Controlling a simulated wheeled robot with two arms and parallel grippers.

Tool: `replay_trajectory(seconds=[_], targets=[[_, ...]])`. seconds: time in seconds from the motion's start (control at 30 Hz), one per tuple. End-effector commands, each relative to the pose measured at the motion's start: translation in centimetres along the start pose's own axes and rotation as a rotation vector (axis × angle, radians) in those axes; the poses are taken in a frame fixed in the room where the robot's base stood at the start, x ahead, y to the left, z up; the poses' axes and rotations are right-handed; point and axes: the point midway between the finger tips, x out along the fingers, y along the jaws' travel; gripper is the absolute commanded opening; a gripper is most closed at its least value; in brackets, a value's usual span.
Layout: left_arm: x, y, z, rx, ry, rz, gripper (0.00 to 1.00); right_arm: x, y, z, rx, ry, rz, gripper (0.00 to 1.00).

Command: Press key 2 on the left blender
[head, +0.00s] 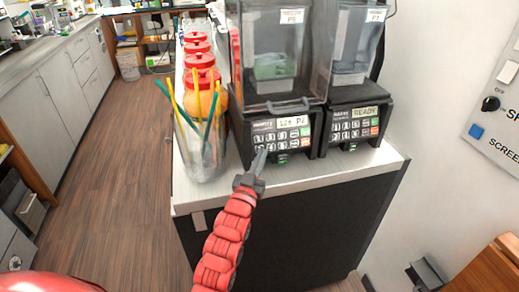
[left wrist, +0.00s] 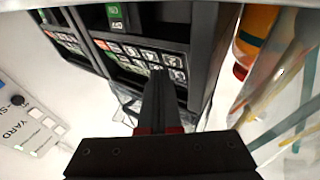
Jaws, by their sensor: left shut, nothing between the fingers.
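The left blender (head: 275,125) has a clear jar on a black base. Its lit display (head: 289,123) seems to read "12s P2", above a keypad (head: 281,136) of small white, red and green keys. My left gripper (head: 260,158) is shut and empty, with its tips at the lower left of that keypad. In the left wrist view the shut fingers (left wrist: 158,88) point at the keypad (left wrist: 140,58) and hide part of it. I cannot tell whether they touch a key. The key numbers are too small to read surely. My right gripper is not in view.
The right blender (head: 351,125) stands close beside, its display reading "READY". A clear container (head: 202,150) with colored straws and red-lidded jars (head: 201,61) stand to the left. The pale counter (head: 345,166) is bare in front. A wall panel (head: 497,105) is at right.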

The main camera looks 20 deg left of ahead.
Motion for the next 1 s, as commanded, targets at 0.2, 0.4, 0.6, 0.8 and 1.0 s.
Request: replay_trajectory(seconds=[0.2, 0.4, 0.6, 0.8, 1.0], targets=[[-0.6, 0.6, -0.5, -0.002, 0.001, 0.002, 0.00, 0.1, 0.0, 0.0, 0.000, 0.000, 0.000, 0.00], [-2.0, 1.5, -1.5, -0.003, 0.002, 0.001, 0.00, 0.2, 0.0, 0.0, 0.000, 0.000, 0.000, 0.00], [-3.3, 2.5, -2.5, 0.000, 0.002, 0.002, 0.00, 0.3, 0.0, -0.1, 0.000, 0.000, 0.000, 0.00], [-3.5, 2.5, -2.6, 0.000, 0.001, 0.000, 0.00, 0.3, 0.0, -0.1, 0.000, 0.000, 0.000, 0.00], [-3.5, 2.5, -2.6, 0.000, 0.001, 0.000, 0.00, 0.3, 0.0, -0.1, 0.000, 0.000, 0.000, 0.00]])
